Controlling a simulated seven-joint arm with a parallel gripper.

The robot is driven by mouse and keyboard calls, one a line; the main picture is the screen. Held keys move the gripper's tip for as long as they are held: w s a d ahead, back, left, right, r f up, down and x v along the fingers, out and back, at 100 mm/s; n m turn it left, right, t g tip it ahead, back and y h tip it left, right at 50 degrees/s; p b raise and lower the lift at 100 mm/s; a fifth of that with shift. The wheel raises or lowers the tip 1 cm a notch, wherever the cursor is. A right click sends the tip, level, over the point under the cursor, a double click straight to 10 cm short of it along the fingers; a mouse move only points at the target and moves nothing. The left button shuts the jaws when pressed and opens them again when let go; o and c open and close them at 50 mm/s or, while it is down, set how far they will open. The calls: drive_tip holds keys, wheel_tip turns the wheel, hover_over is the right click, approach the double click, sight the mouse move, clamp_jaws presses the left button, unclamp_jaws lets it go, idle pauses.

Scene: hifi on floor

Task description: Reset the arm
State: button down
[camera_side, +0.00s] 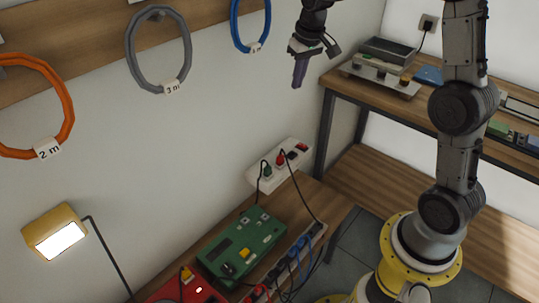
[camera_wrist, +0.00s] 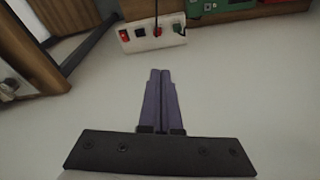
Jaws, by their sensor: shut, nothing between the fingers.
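My gripper (camera_side: 299,74) hangs in the air in the side view, near the top middle, with its fingers pointing down. It is in front of the pale wall and apart from everything around it. In the wrist view my gripper (camera_wrist: 160,74) shows two purple-grey fingers lying side by side, shut with nothing between them. My arm (camera_side: 459,110) rises from a yellow round base at the right of the side view.
Orange (camera_side: 68,100), grey (camera_side: 187,58) and blue (camera_side: 236,22) cable loops hang on the wall. Below are a white power strip (camera_side: 262,178) and a green device (camera_side: 240,245) with cables. A workbench (camera_side: 420,115) stands behind. The air around my gripper is clear.

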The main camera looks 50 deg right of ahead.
drive_tip(key=s+a+r+n+t, duration=0.1)
drive_tip(key=s+a+r, duration=0.5)
drive_tip(key=s, duration=0.3)
drive_tip(key=s+a+f+n+t, duration=0.1)
drive_tip(key=s+a, duration=0.2)
drive_tip(key=s, duration=0.6)
drive_tip(key=s+a+f+n+t, duration=0.1)
drive_tip(key=s+a, duration=0.2)
drive_tip(key=s, duration=0.6)
drive_tip(key=shift+s+a+y, duration=0.3)
drive_tip(key=shift+y, duration=0.1)
drive_tip(key=shift+f, duration=0.1)
